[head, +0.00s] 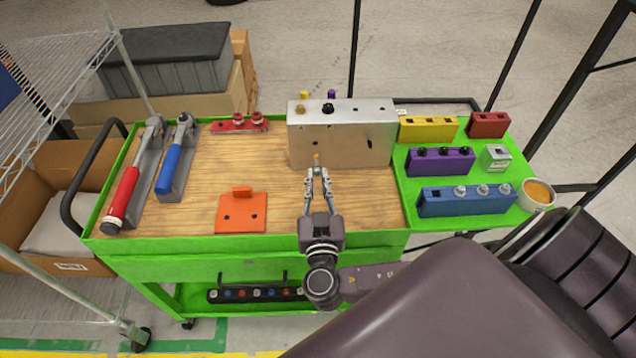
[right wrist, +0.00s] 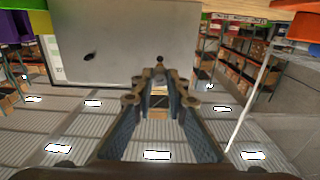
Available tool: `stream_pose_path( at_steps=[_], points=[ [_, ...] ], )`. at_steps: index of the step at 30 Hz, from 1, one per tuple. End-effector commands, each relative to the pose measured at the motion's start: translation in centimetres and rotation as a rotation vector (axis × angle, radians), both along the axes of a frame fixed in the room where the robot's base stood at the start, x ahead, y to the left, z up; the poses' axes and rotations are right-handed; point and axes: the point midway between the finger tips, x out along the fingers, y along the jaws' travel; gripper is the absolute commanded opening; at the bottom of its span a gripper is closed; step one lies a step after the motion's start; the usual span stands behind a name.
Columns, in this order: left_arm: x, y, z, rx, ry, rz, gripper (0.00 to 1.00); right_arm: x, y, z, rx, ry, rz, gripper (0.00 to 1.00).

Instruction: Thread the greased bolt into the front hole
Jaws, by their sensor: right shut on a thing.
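The silver metal chassis block (head: 345,150) stands at the back of the wooden worktop. Its front face shows a dark hole at left (head: 315,142) and another at right (head: 368,142); the right one also shows in the right wrist view (right wrist: 90,56). My right gripper (head: 317,172) points at the front face, just below the left hole in the head view. It is shut on a small bolt with an amber tip (head: 317,157). A small dark round spot shows beyond the fingertips in the wrist view; I cannot tell whether it is hole or bolt. My left gripper is out of view.
At right stand yellow (head: 428,129), purple (head: 440,161), blue (head: 466,201) and red (head: 488,124) holders and a cup of amber grease (head: 537,194). An orange plate (head: 241,212) and two handled tools (head: 172,165) lie left. Bare wood lies between.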

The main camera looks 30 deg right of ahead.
Motion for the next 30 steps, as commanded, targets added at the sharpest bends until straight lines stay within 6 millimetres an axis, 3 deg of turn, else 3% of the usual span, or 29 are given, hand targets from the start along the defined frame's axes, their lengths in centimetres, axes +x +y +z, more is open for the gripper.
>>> stream_pose_path(
  at_steps=[12, 30],
  points=[
    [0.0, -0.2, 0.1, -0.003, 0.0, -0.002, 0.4, 2.5, -1.6, 0.0, -0.002, 0.001, -0.001, 0.0],
    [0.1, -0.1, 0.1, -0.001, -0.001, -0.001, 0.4, 3.0, -1.9, 0.0, 0.0, 0.001, -0.001, 0.0]
  ],
)
